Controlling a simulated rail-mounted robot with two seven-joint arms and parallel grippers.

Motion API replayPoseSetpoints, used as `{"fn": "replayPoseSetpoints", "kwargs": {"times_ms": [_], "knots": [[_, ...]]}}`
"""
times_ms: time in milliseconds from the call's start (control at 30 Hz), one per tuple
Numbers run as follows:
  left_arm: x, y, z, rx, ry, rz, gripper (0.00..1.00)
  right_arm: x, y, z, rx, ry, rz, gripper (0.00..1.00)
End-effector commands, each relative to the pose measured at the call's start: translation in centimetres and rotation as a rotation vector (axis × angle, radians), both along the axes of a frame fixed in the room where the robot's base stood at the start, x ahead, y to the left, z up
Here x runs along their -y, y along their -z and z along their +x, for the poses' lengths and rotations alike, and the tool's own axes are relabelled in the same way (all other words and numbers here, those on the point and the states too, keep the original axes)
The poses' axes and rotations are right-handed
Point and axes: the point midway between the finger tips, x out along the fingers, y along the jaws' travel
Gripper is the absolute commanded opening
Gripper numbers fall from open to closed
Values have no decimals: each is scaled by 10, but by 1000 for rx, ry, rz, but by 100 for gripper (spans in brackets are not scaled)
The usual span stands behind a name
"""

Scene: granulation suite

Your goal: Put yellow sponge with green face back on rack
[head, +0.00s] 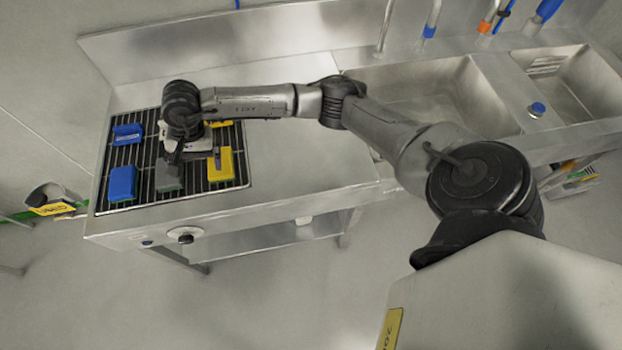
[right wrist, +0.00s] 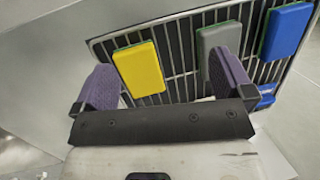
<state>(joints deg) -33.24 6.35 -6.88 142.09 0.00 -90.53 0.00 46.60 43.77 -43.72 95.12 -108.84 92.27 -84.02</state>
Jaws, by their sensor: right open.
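The yellow sponge with green face (head: 228,166) lies flat on the right part of the wire rack (head: 146,203), yellow side up. In the right wrist view its green edge shows under the yellow sponge (right wrist: 139,69). My right gripper (head: 194,158) is over the rack beside it. In the right wrist view my right gripper (right wrist: 165,82) has its purple-padded fingers wide apart, with nothing between them. The yellow sponge lies beyond the fingertips, nearer the left finger. My left gripper is not in view.
A grey sponge (right wrist: 217,50) with a green edge lies near the right finger. A blue sponge (head: 122,183), another blue item (head: 127,133) and a partly hidden yellow item (head: 221,123) are on the rack. The steel counter (head: 290,165) right of the rack is clear; sink basins (head: 430,95) lie beyond.

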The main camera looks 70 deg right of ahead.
Motion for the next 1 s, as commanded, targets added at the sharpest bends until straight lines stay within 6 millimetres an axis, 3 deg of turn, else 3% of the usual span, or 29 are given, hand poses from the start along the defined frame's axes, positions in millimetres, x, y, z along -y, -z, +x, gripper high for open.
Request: {"fn": "replayPoseSetpoints", "kwargs": {"times_ms": [100,200,300,367,467,567,667,767,800,867,1000], "knots": [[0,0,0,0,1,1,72,-81,10,-19,-3,73,364,99],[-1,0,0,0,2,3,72,-142,-4,-36,-58,206,720,99],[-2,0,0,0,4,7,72,-180,-30,-51,-165,379,1066,99],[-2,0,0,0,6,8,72,-192,-48,-56,-253,504,1266,99],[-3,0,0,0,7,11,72,-193,-73,-61,-430,740,1579,99],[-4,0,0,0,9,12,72,-177,-86,-61,-639,1010,1862,99],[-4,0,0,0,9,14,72,-147,-80,-61,-870,1316,2107,99],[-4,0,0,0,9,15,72,-114,-57,-68,-1115,1655,2308,99],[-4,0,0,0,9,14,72,-101,-43,-74,1156,-1719,-2262,99],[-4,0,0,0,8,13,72,-83,-18,-87,1103,-1660,-1997,99],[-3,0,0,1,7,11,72,-54,46,-136,936,-1502,-1437,99]]}}
